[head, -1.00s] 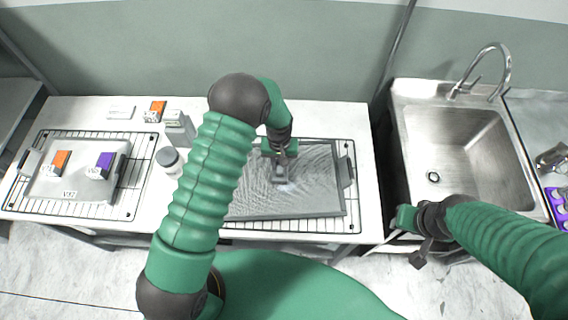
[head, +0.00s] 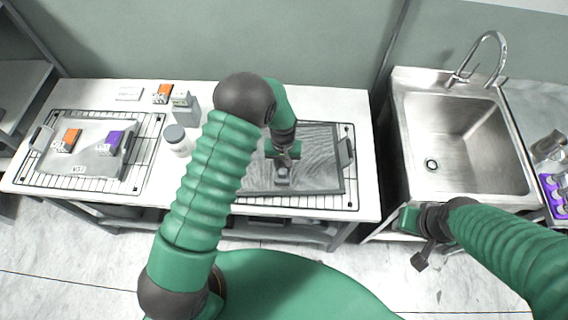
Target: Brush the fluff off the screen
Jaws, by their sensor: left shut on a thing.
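The screen (head: 325,172) is a grey, dark-framed mesh panel lying flat on the wire rack at the right of the table. Its left part is hidden behind my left arm. My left gripper (head: 284,156) points down over the screen and is shut on a small grey brush (head: 282,176). The brush is low over the screen near its front edge; I cannot tell for sure that it touches. I cannot make out any distinct fluff on the mesh. My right gripper (head: 412,220) is away from the screen, in front of the sink; its jaws are not clear.
A second wire rack (head: 150,150) at the left bears a grey tray (head: 95,165) with an orange and a purple box. A grey-lidded jar (head: 177,140), a grey box and an orange box stand behind. The sink (head: 465,150) is at the right.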

